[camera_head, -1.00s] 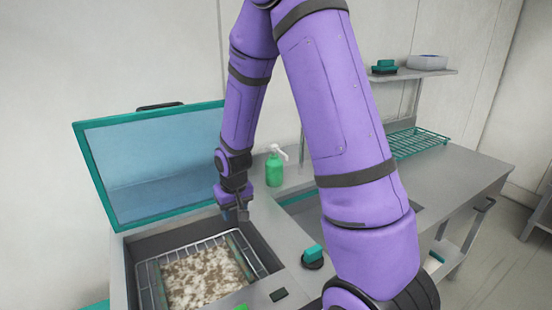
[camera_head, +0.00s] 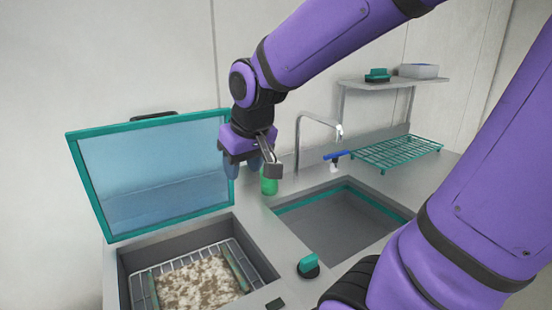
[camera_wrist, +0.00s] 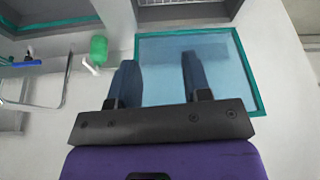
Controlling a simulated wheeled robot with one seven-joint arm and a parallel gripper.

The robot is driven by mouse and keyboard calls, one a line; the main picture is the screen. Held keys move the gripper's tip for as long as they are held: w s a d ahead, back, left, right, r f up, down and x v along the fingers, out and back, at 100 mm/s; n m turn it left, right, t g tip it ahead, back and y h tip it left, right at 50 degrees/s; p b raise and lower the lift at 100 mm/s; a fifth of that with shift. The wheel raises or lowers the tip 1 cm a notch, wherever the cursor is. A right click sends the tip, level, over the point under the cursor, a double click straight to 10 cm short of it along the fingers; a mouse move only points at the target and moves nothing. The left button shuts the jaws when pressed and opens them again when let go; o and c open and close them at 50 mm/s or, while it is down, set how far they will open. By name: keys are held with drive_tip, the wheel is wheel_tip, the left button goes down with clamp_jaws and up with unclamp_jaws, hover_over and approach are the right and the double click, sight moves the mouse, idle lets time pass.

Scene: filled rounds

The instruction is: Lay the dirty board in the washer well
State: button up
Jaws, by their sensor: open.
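The dirty board (camera_head: 198,283), white with brown stains, lies flat in the wire rack (camera_head: 225,250) inside the washer well (camera_head: 250,252). Its near edge is cut off by the frame. The washer lid (camera_head: 150,180), a blue panel with a teal frame, stands open behind the well. My gripper (camera_head: 240,172) is open and empty, above and behind the well, in front of the lid's right edge. In the wrist view, the two fingers (camera_wrist: 160,75) are apart with nothing between them, and the lid (camera_wrist: 215,75) shows beyond them.
A green soap bottle (camera_head: 269,182) stands close to my gripper. A sink (camera_head: 335,225) with a tap (camera_head: 318,125) lies to the right. A teal-handled scrubber (camera_head: 309,264) sits between well and sink. A teal drying rack (camera_head: 395,152) and a shelf (camera_head: 395,78) are farther right.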

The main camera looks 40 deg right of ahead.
drive_tip(key=s+a+r+t, duration=0.1)
drive_tip(key=s+r, duration=0.4)
drive_tip(key=s, duration=0.6)
drive_tip(key=shift+a+r+n, duration=0.15)
drive_tip(key=shift+r+n, duration=0.05)
drive_tip(key=shift+n, duration=0.2)
